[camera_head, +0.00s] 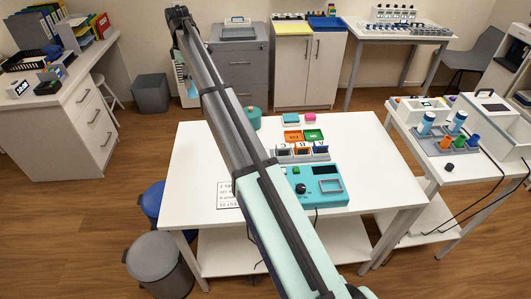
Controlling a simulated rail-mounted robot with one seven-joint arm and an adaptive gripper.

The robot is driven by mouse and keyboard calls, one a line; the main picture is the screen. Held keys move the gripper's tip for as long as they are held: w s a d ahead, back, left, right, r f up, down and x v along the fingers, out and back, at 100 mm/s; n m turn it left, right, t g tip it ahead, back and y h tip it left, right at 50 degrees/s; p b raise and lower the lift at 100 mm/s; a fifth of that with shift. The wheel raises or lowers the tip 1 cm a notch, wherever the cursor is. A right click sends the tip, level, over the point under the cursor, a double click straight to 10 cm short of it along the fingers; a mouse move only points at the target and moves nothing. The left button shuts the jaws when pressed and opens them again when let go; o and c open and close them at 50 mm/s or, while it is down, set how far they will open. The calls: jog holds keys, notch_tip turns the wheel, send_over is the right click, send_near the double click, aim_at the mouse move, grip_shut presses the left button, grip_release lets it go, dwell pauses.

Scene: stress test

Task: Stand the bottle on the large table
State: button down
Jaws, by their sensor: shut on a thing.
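The large white table (370,160) stands in the middle of the view. My arm crosses in front of it from the lower right to the upper left and covers part of its top. A teal rounded object (253,118) on the large table is partly hidden by my arm.
On the large table are a teal device (325,186), orange (293,137) and green (314,135) pieces and several lettered holders. A right-hand table (437,178) stands close by. A grey bin (158,262) is at lower left.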

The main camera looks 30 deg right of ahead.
aim_at(193, 96)
jog(key=shift+w+a, duration=0.1)
jog(key=shift+f, duration=0.2)
notch_tip(193, 96, down, 20)
jog(key=p, duration=0.4)
jog(key=shift+r+p, duration=0.25)
jog(key=shift+p, duration=0.15)
jog(key=shift+f, duration=0.2)
jog(key=c, duration=0.6)
grip_release()
jog(key=shift+r, duration=0.15)
notch_tip(193, 96, up, 12)
jog(key=b, duration=0.3)
jog(key=shift+b, duration=0.35)
